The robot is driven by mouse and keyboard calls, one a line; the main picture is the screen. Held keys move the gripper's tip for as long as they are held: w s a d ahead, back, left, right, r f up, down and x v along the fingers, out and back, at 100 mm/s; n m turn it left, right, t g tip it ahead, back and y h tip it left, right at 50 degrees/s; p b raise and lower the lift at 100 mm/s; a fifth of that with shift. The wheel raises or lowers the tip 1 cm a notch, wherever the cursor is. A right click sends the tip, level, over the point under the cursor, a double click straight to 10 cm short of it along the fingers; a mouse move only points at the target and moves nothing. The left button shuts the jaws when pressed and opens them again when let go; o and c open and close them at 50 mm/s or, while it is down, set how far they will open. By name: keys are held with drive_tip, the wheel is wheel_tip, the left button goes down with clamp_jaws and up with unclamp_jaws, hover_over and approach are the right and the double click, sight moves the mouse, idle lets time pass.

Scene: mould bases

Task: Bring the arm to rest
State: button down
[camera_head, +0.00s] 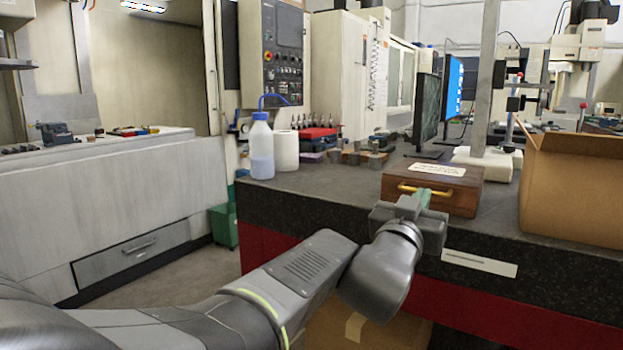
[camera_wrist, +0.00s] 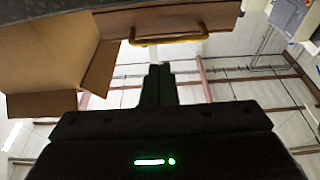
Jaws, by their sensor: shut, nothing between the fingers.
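My gripper (camera_head: 421,199) is at the front edge of the dark stone bench, in front of the wooden box. In the wrist view its fingers (camera_wrist: 160,72) are together with nothing between them. My arm reaches in from the lower left of the head view, with the wrist bent near the bench edge. The wooden box (camera_head: 462,192) has a brass handle (camera_head: 425,190) on its front and a white label on top. In the wrist view the handle (camera_wrist: 170,40) lies beyond the fingertips, apart from them.
The stone bench (camera_head: 340,198) carries a plastic bottle (camera_head: 261,150), a white paper roll (camera_head: 285,151) and several small tools. An open cardboard box (camera_head: 575,190) stands at the right. A large machine (camera_head: 120,190) stands at the left, with open floor between it and the bench.

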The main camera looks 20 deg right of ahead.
drive_tip(key=s+a+f, duration=0.2)
drive_tip(key=f, duration=0.1)
drive_tip(key=shift+a+f, duration=0.25)
drive_tip(key=shift+a, duration=0.1)
drive_tip(key=r+b+x, duration=0.1)
drive_tip(key=x, duration=0.7)
drive_tip(key=shift+a+r+b, duration=0.15)
drive_tip(key=shift+r+b, duration=0.25)
drive_tip(key=shift+s, duration=0.1)
